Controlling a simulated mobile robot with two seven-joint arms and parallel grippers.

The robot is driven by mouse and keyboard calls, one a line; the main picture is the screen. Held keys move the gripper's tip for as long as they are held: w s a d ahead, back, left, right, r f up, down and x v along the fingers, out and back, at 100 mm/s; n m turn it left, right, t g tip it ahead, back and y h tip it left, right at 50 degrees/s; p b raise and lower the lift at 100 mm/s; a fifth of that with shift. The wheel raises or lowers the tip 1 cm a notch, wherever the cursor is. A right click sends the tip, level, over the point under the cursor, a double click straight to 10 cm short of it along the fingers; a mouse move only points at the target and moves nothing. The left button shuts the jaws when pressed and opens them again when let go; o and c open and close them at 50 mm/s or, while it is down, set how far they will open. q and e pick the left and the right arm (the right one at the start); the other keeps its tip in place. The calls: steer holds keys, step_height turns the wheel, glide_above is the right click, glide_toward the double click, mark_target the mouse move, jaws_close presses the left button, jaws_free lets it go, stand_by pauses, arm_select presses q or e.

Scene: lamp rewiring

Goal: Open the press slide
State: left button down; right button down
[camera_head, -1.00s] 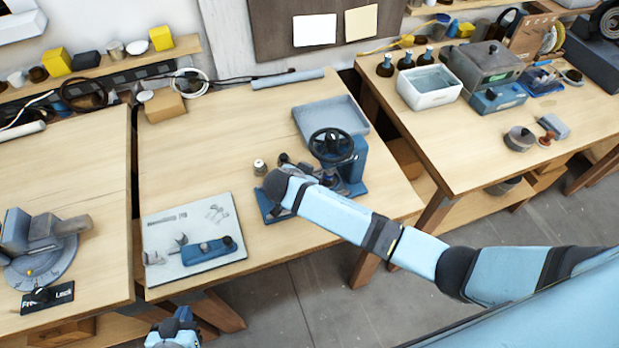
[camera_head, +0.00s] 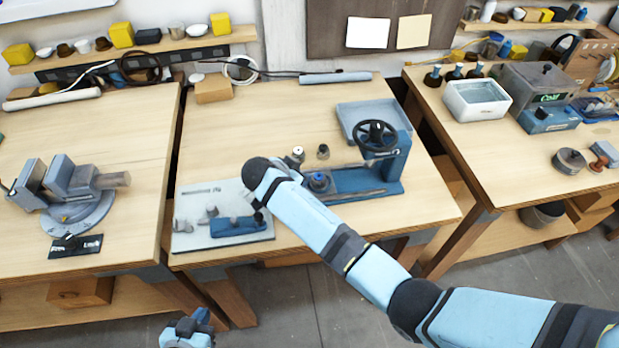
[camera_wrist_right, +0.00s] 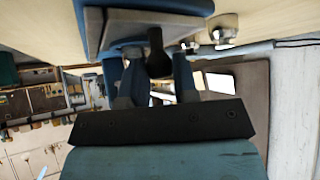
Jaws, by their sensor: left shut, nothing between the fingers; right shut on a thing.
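The press (camera_head: 400,165), blue with a black handwheel (camera_head: 376,136), stands on the middle table. In the right wrist view my right gripper (camera_wrist_right: 157,75) is shut on a dark knob-like handle (camera_wrist_right: 156,50), beside a blue body and a grey plate. My left gripper (camera_head: 188,330) is shut and empty at the bottom edge, below the table.
A light board with a blue fixture (camera_head: 237,226) lies left of the press, close to my right wrist. Small round parts (camera_head: 322,152) stand behind the arm. A grey tray (camera_head: 352,112) sits behind the press.

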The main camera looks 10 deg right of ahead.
steer(key=shift+d, duration=0.25)
steer(key=c, duration=0.9)
jaws_free()
arm_select(q)
steer(key=shift+d, duration=0.25)
steer(key=shift+s+r, duration=0.1)
steer(key=shift+r, duration=0.05)
arm_select(e)
steer(key=shift+r, duration=0.1)
